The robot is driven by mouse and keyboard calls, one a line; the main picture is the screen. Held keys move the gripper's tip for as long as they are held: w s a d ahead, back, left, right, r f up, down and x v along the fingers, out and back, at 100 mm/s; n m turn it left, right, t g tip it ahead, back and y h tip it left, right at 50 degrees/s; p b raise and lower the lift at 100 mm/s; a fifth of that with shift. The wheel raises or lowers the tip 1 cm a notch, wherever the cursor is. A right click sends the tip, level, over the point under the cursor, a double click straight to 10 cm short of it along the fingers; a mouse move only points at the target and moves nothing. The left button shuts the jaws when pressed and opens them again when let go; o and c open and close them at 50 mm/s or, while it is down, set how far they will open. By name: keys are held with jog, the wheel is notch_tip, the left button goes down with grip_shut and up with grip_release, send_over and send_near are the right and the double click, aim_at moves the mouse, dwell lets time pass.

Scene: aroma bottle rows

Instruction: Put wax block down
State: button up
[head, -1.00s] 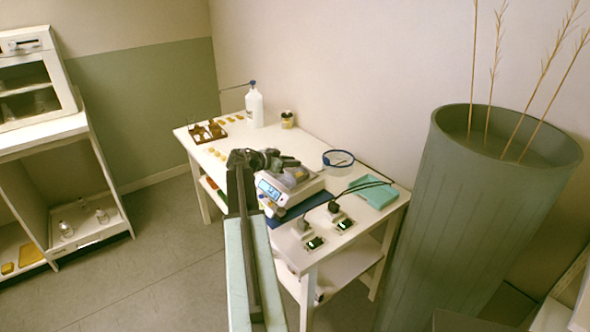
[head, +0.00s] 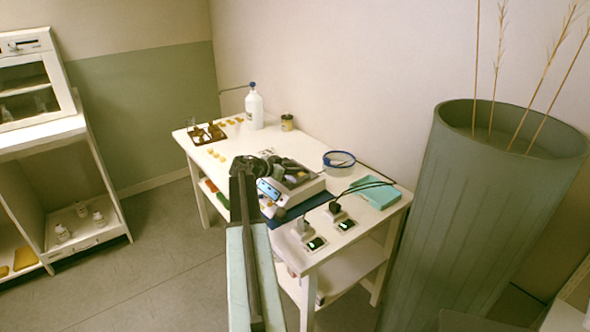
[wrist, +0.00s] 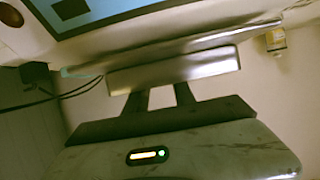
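My gripper (head: 292,174) is over the scale (head: 300,190) on the white table, close to its top. In the wrist view my gripper (wrist: 174,68) shows as a dark body with a small light and a pale bar ahead of it. The scale's blue display (wrist: 95,12) fills the top of that view. I cannot make out a wax block at the gripper, nor whether its fingers are open or shut.
A brown rack (head: 206,136), a white bottle (head: 254,108) and a small jar (head: 288,122) stand at the back left. A blue-rimmed bowl (head: 338,162), a teal tray (head: 377,195) and cabled plugs (head: 336,209) are on the right. A tall green planter (head: 470,220) stands beside the table.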

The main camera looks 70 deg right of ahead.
jog(key=shift+r+p, duration=0.3)
jog(key=shift+p, duration=0.05)
jog(key=p+v, duration=0.4)
jog(key=v, duration=0.7)
jog(key=shift+w+a, duration=0.3)
jog(key=shift+a, duration=0.05)
